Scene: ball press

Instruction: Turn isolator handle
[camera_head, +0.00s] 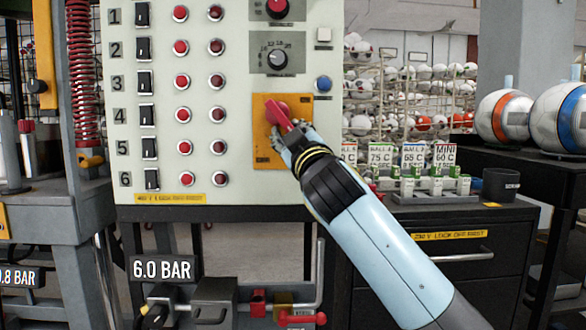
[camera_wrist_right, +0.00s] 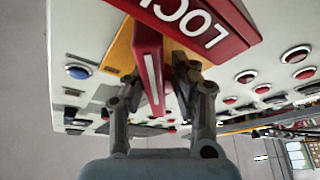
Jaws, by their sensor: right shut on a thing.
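The isolator handle (camera_head: 279,115) is a red lever on a yellow plate (camera_head: 263,150), on the right part of the pale control panel. It slants from upper left to lower right. My right gripper (camera_head: 290,137) reaches it from the lower right and is shut on its lower end. In the right wrist view the handle (camera_wrist_right: 150,62) is a red bar with a white stripe, between the fingers of the right gripper (camera_wrist_right: 160,88). A red part with white letters starting "LOC" (camera_wrist_right: 200,22) shows beside it. My left gripper is not in view.
Numbered switches and red buttons fill the panel's left. A small bottle rack (camera_head: 430,187) stands right of my arm. Pipework (camera_head: 300,300) runs below the panel.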

